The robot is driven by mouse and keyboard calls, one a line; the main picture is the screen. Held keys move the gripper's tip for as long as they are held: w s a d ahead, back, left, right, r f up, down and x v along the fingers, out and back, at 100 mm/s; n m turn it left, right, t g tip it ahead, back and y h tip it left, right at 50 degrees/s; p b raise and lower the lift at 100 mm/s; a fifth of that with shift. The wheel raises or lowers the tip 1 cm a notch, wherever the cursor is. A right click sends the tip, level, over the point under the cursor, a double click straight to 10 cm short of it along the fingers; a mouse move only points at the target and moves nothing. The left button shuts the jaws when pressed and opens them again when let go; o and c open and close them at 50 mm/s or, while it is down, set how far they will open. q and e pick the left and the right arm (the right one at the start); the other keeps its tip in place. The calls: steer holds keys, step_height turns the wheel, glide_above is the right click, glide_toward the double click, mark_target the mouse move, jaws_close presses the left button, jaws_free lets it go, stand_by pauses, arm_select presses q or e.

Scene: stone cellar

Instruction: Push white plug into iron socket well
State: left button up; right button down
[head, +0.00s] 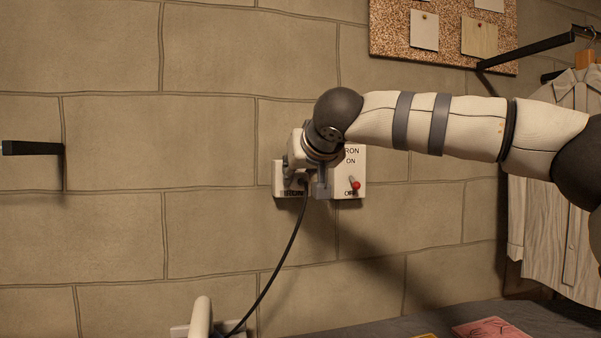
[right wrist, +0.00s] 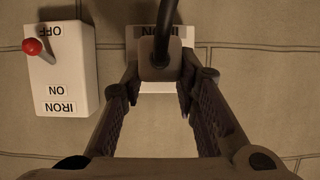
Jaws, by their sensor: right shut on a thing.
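The plug (right wrist: 158,68) looks greyish in shadow in the right wrist view, with a black cable (right wrist: 166,22) running from it. My right gripper (right wrist: 159,72) is shut on it, one finger on each side. The white socket plate (head: 279,180), labelled IRON, is on the stone wall; it also shows behind the plug in the right wrist view (right wrist: 190,87). The plug covers the middle of the plate, so the well is hidden and I cannot tell how deep the plug sits. In the head view my right gripper (head: 303,178) is right at the plate. My left gripper is not in view.
A white switch box (head: 346,172) with a red lever (head: 355,184) at OFF stands right beside the socket. The cable (head: 282,262) hangs down to a pale handle (head: 201,316). A dark bar (head: 33,148) juts out at left. A shirt (head: 545,205) hangs at right.

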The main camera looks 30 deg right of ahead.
steer(key=shift+w+d, duration=0.2)
steer(key=shift+w, duration=0.6)
steer(key=c, duration=1.2)
jaws_free()
steer(key=v, duration=1.2)
